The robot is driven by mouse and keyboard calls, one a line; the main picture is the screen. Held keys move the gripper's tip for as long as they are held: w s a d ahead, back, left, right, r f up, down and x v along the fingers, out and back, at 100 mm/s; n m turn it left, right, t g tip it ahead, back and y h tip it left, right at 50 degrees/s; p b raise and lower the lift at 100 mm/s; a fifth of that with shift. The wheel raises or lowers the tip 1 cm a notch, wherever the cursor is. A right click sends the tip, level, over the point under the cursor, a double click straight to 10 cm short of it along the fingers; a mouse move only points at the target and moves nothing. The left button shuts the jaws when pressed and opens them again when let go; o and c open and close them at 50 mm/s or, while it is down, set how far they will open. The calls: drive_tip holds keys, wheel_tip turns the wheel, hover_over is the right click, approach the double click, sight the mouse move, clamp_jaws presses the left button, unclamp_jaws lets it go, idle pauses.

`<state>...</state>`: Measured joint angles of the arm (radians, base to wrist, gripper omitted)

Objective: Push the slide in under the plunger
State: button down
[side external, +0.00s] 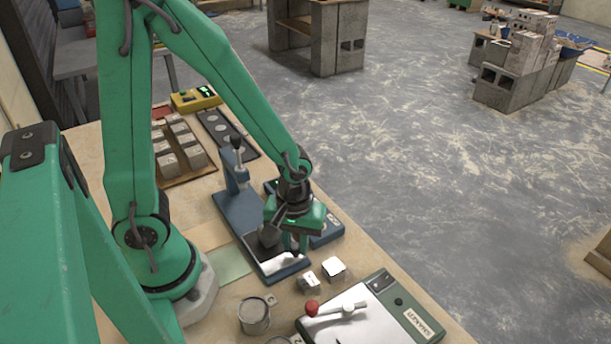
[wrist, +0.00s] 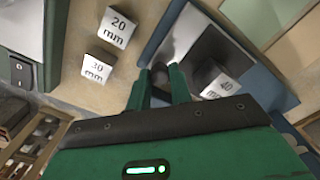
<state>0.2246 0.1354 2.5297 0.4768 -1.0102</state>
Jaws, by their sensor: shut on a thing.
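The press has a blue base (side external: 232,207), with a plunger (side external: 238,143) on an upright post at its far end. The slide (side external: 281,264) is a shiny metal plate at the near end of this base, apart from the plunger post. It also shows in the wrist view (wrist: 184,35). A dark block marked 40 mm (wrist: 213,80) sits on it. My gripper (side external: 294,247) points down over the slide. In the wrist view its fingers (wrist: 161,76) are closed around a small dark knob, which they partly hide; it appears to belong to the slide.
Blocks marked 20 mm (wrist: 117,27) and 30 mm (wrist: 98,66) stand beside the press. A metal cup (side external: 254,316) and a grey-green device with a red-knobbed lever (side external: 365,315) are in front. A blue device (side external: 328,228) stands close on the right.

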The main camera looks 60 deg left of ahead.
drive_tip(key=shift+w+a, duration=0.1)
drive_tip(key=shift+a, duration=3.95)
drive_tip(key=c, duration=1.3)
unclamp_jaws()
drive_tip(key=shift+o, duration=0.2)
drive_tip(key=shift+r, duration=0.2)
wheel_tip(320, 180, up, 8)
drive_tip(key=shift+f, duration=0.25)
